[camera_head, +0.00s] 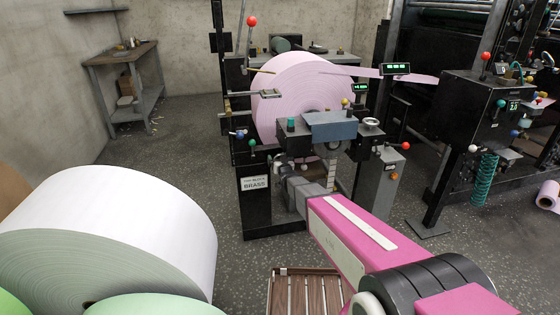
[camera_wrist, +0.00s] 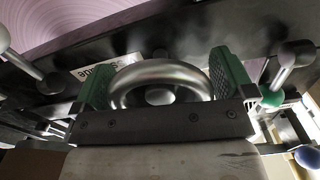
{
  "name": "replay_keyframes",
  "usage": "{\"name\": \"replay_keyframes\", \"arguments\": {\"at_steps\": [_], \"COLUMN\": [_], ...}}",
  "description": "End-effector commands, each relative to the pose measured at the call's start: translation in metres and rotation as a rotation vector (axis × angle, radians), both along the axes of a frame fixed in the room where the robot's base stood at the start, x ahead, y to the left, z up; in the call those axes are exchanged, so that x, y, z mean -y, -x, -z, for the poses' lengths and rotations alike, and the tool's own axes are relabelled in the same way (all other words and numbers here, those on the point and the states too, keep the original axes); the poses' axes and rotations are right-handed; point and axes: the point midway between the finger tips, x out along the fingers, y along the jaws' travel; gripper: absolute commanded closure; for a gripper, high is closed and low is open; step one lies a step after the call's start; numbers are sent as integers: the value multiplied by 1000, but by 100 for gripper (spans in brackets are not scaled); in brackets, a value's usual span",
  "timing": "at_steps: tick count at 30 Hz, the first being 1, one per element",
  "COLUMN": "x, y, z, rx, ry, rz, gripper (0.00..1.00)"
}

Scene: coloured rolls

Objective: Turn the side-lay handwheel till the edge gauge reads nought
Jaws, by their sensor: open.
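A shiny metal handwheel (camera_wrist: 160,72) fills the middle of the wrist view, with a white label partly hidden behind it. My gripper (camera_wrist: 164,80) is open, with one green-padded finger on each side of the wheel's rim. I cannot tell whether the pads touch the rim. In the head view the wheel between my fingers is hidden or not clear. Small green-lit displays show above the pink web (camera_head: 397,68), beside the pink roll (camera_head: 360,87) and on the right-hand cabinet (camera_head: 514,105). I cannot tell which is the edge gauge, and the upper readings are too small to read.
A pink paper roll (camera_head: 300,95) sits in the black stand. Ball-ended levers crowd the wheel: a green knob (camera_wrist: 271,97), a white knob (camera_wrist: 4,38) and a blue knob (camera_wrist: 307,157). A slatted wooden pallet (camera_head: 305,290) lies on the floor.

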Motion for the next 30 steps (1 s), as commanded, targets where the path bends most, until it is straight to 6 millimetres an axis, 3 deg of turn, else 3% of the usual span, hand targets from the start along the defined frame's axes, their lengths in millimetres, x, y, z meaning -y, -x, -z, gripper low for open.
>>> {"name": "replay_keyframes", "arguments": {"at_steps": [6, 9, 20, 30], "x": [0, 0, 0, 1], "y": [0, 0, 0, 0], "z": [0, 0, 0, 0], "rx": [0, 0, 9, 67], "ry": [0, 0, 32, 234], "rz": [0, 0, 0, 0], "gripper": [3, 36, 36, 36]}}
